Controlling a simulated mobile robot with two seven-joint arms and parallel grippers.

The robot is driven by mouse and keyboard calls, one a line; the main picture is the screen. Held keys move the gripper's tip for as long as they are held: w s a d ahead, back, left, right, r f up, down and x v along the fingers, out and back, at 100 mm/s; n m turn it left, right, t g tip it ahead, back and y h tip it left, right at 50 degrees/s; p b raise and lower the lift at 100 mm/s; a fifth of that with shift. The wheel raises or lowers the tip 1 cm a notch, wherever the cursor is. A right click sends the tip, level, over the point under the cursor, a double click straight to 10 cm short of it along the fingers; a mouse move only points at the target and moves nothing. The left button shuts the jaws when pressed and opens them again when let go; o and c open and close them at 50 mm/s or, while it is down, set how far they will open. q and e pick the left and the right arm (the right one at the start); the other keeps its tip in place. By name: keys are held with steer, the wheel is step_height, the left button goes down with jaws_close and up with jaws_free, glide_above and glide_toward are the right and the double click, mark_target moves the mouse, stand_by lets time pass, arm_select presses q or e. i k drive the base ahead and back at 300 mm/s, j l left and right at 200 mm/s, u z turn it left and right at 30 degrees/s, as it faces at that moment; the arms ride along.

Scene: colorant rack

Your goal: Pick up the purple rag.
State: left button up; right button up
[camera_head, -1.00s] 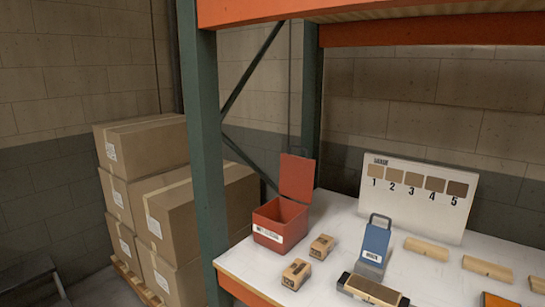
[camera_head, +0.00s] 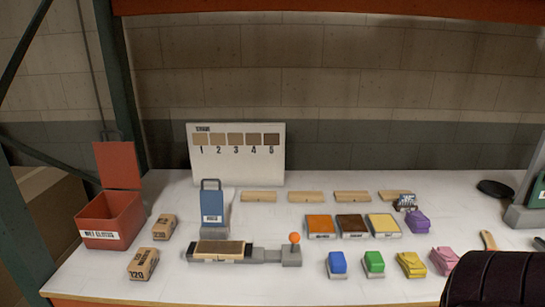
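The purple rag (camera_head: 417,222) is a small folded bundle on the white table, right of the middle. Neither of my grippers shows in the head view.
Blue (camera_head: 338,264), green (camera_head: 374,263), yellow (camera_head: 411,264) and pink rags (camera_head: 444,260) line the front. A dark ribbed shape (camera_head: 495,280) covers the lower right corner. A red bin (camera_head: 112,215) and a lever device (camera_head: 240,252) stand at left.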

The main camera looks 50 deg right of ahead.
mark_target(417, 221)
steer(key=z, duration=2.6)
